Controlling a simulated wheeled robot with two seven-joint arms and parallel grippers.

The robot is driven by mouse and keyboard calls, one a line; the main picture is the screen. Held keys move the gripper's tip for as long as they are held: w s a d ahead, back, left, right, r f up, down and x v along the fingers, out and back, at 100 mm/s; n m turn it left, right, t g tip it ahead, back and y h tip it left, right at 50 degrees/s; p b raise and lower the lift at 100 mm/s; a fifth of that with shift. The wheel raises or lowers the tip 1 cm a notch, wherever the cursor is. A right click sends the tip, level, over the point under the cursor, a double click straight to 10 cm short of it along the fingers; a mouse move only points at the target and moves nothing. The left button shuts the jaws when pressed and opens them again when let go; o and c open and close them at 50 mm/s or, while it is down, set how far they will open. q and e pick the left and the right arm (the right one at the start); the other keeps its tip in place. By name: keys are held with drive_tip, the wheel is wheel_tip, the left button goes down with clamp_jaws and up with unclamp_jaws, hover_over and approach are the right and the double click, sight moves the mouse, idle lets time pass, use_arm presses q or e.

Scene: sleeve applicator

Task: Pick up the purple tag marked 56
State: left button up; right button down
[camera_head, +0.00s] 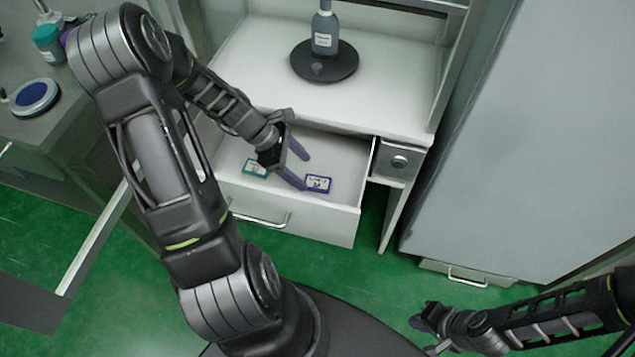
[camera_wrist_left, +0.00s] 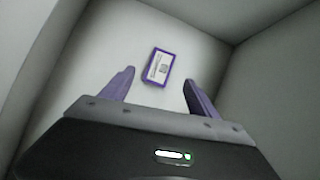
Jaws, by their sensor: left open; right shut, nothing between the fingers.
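A purple-edged tag (camera_head: 318,183) with a white label lies flat in the open drawer (camera_head: 345,192), towards its right side; its number is too small to read. It also shows in the left wrist view (camera_wrist_left: 158,67), ahead of and between the fingertips. My left gripper (camera_head: 299,170) is open and empty inside the drawer space, its purple fingers just left of the tag and apart from it. A teal-edged tag (camera_head: 255,168) lies in the drawer to the left of my left gripper. My right gripper (camera_head: 424,325) is shut and empty, low at the lower right over the green floor.
A bottle (camera_head: 324,32) stands on a black round base (camera_head: 325,62) on the white desk above the drawer. The drawer walls (camera_wrist_left: 275,80) rise close around my left gripper. A grey cabinet (camera_head: 530,130) stands at right; a side counter with jars is at left.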

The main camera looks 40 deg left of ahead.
sight(316, 182)
use_arm(q)
drive_tip(key=shift+b+x, duration=0.3)
drive_tip(key=shift+x, duration=2.35)
drive_tip(key=shift+a, duration=0.1)
drive_tip(key=shift+c, duration=0.5)
drive_tip(key=c, duration=1.4)
drive_tip(key=shift+r, duration=0.1)
wheel_tip(316, 182, up, 28)
drive_tip(key=p, duration=0.4)
drive_tip(key=shift+p, duration=0.4)
